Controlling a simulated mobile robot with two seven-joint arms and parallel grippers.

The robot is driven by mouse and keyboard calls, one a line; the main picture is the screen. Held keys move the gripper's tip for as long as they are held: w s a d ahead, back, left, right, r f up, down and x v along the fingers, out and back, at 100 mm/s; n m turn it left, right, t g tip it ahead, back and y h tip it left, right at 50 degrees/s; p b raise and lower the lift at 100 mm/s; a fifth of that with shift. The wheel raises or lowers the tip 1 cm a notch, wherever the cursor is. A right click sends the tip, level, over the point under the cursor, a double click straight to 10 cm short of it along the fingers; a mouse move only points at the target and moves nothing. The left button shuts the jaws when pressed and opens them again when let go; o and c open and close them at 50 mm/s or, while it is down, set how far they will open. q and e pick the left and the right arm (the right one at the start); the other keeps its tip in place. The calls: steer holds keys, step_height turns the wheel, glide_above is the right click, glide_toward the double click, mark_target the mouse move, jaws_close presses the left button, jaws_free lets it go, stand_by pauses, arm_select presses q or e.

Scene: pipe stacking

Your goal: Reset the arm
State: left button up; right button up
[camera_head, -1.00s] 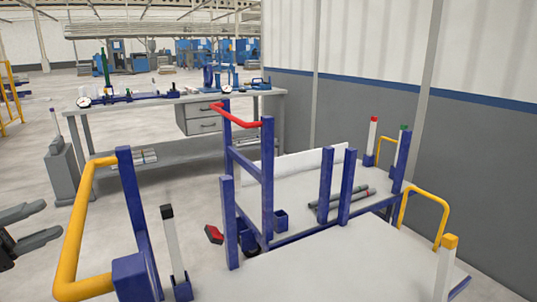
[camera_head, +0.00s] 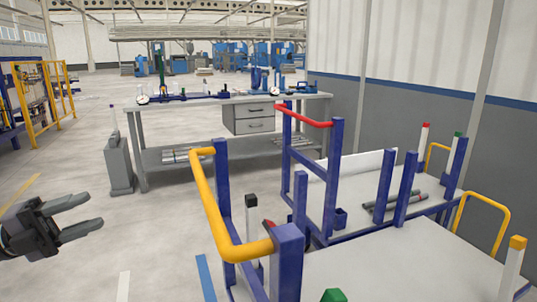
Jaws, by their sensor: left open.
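My left gripper (camera_head: 84,216) is at the lower left of the head view. Its two dark grey fingers point right and stand apart, with nothing between them. It is over open floor, left of the cart and apart from its yellow handle (camera_head: 212,207). My right gripper is not in view.
A blue-framed cart with a white top (camera_head: 405,268) fills the lower right. Blue posts (camera_head: 403,190) and dark pipes (camera_head: 380,207) are on the white surface behind. A grey workbench (camera_head: 204,105) stands further back.

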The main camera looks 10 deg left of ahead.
arm_select(q)
steer(key=d+f+n+t+y, duration=0.35)
steer(key=f+n+y, duration=0.25)
steer(key=f+n, duration=0.5)
steer(key=d+f+n+t+y, duration=0.3)
steer(key=d+f+n+y, duration=0.25)
steer(key=f+n, duration=0.5)
steer(key=s+d+f+n+g+y, duration=0.3)
steer(key=s+d+f+n+g, duration=0.4)
steer(key=s+d+f, duration=0.7)
step_height(320, 180, up, 14)
steer(key=a+m+p, duration=0.1)
steer(key=p, duration=1.6)
steer(key=shift+w+f+m+p, duration=0.15)
steer(key=shift+w+m+p, duration=0.2)
steer(key=shift+w, duration=0.05)
steer(key=shift+a, duration=0.1)
